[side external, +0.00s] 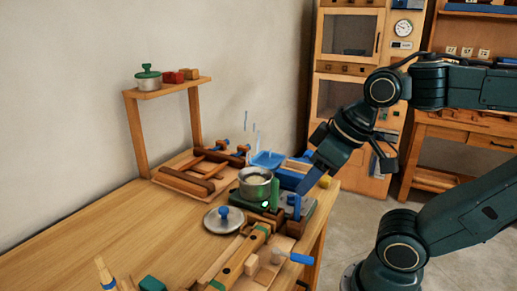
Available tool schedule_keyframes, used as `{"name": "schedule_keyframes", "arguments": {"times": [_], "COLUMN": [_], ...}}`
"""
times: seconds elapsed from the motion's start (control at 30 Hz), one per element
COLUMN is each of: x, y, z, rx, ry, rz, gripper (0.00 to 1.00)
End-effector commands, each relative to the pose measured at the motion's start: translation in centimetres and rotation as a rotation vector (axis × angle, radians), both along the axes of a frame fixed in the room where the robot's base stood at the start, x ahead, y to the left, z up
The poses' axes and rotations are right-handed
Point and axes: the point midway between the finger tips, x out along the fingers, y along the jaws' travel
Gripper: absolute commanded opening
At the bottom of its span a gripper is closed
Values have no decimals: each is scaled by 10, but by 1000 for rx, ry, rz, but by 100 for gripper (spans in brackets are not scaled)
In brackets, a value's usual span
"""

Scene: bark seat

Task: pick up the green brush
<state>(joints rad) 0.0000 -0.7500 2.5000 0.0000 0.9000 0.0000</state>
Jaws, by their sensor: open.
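My gripper (314,178) reaches down from the right, over the right end of the wooden bench (90,235). Its jaws are open, though the tips are small and partly lost against the blue items behind them. I see no clear bristles anywhere, so I cannot tell for sure which thing is the green brush. A small upright green piece (275,193) stands at the right side of a metal pot (256,184), left of my gripper and apart from it. A green block (152,284) lies at the bench's front edge, partly cut off by the frame.
The pot stands on a dark green base, with a blue-knobbed lid (223,219) in front. A wooden frame (190,175), a blue tray (267,159) and a blue-handled clamp (292,257) crowd the bench. A shelf (168,88) stands behind. The bench's left part is clear.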

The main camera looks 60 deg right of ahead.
Motion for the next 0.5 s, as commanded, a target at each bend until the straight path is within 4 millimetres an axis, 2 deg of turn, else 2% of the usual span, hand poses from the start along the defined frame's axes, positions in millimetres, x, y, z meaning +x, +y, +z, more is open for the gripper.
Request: {"name": "schedule_keyframes", "arguments": {"times": [0.27,0.5], "x": [6,30], "y": [-3,-17], "z": [2,9], "rx": [20,97], "ry": [20,93], "rz": [-56,-278], "gripper": [45,45]}}
